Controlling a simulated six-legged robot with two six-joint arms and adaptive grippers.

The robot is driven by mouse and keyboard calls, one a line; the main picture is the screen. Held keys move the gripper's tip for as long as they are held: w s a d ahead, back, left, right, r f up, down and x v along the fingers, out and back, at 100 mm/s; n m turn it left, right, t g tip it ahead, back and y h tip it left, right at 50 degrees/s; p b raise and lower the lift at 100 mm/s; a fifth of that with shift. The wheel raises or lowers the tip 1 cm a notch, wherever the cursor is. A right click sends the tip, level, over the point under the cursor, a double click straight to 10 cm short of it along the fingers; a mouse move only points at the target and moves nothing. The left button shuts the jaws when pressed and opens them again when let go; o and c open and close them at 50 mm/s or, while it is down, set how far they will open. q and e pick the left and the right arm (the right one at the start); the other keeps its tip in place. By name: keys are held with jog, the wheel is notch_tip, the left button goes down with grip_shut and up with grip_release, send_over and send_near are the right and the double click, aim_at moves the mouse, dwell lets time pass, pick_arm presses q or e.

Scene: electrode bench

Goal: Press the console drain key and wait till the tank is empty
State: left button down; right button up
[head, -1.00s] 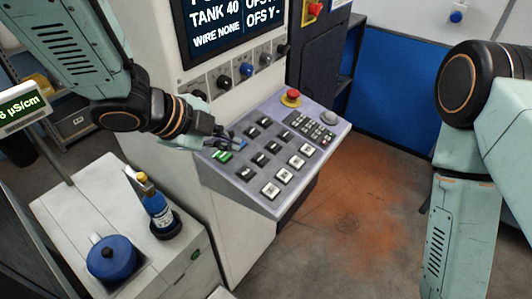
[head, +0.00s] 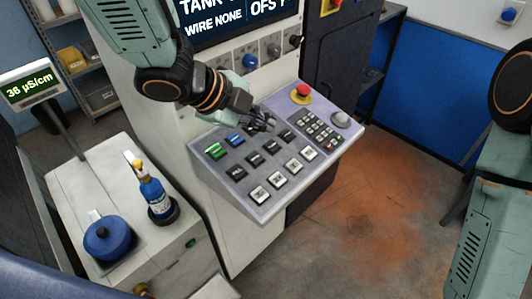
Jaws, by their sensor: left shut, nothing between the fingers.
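The console (head: 222,182) is a sloped grey panel with rows of keys. A green key (head: 215,152) and a blue key (head: 235,138) lie at its upper left, with black keys and white keys (head: 260,194) beyond. The labels are too small to read, so I cannot tell which is the drain key. My left gripper (head: 268,124) is shut and empty over the upper row, right of the blue key; I cannot tell if it touches a key. The screen (head: 240,22) shows "WIRE NONE"; its tank line is cut off by the frame top. My right gripper is out of view.
A red emergency button (head: 303,91) and a grey knob (head: 341,119) stand on the console's far side. A meter (head: 32,84) reads 36 µS/cm. A blue bottle (head: 152,190) and a blue lidded pot (head: 108,238) stand on the left cabinet. The floor at right is clear.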

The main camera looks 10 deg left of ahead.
pick_arm(q)
jog(key=b, duration=0.6)
send_over(254, 160)
jog(key=f, duration=0.5)
jog(key=shift+s+d+f, duration=0.3)
jog(key=shift+s+f, duration=0.05)
jog(key=shift+f+b, duration=0.65)
jog(key=shift+f, duration=0.1)
jog(key=shift+w+a+f+b, duration=0.15)
jog(key=shift+f+b, duration=0.2)
jog(key=shift+f, duration=0.2)
jog(key=shift+w+a+f, duration=0.15)
jog(key=shift+w+f, duration=0.05)
jog(key=shift+f, duration=0.1)
jog(key=shift+s+d+r, duration=0.2)
jog(key=shift+s, duration=0.1)
jog(key=shift+w+a+f, duration=0.15)
jog(key=shift+w+a, duration=0.05)
jog(key=shift+w, duration=0.05)
